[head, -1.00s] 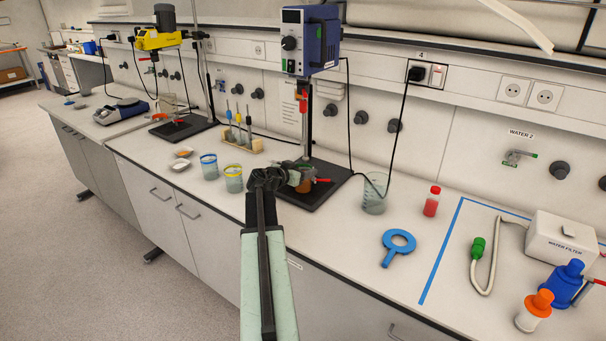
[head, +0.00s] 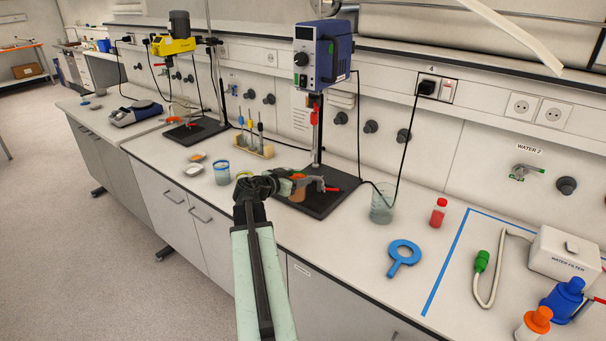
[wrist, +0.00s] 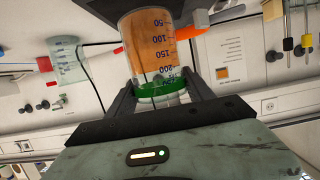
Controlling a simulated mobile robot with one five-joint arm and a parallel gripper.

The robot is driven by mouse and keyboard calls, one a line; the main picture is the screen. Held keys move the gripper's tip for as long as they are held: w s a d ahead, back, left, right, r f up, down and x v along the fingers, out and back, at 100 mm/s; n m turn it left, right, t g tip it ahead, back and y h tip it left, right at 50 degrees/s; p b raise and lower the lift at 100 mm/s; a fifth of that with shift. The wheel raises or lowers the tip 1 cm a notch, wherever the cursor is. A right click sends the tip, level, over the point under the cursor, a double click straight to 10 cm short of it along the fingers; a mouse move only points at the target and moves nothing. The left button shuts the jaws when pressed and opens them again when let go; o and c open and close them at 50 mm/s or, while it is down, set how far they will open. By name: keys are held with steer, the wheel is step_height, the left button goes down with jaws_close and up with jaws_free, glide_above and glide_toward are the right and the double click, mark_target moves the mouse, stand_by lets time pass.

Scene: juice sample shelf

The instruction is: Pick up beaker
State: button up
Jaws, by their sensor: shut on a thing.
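The beaker (head: 298,187) holds orange-brown liquid and has a green band near its rim. My gripper (head: 287,187) is shut on it, from the left in the head view. The beaker is by the black stand base (head: 335,181) under the blue stirrer (head: 322,55); I cannot tell whether it is clear of the base. In the wrist view the beaker (wrist: 150,55) appears inverted, with its volume marks showing, and the fingers of my gripper (wrist: 160,95) close on it around the green band. My arm and gripper hide part of the bench to the left.
A blue-banded beaker (head: 222,174) stands left of my gripper. Bench in front of the ring is free.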

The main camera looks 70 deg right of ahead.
steer(key=shift+r+p+v, duration=0.2)
steer(key=shift+p+v, duration=0.25)
steer(key=shift+v, duration=0.7)
steer(key=shift+r+p+v, duration=0.25)
steer(key=shift+p+v, duration=0.2)
steer(key=shift+v, duration=0.7)
steer(key=shift+d, duration=0.1)
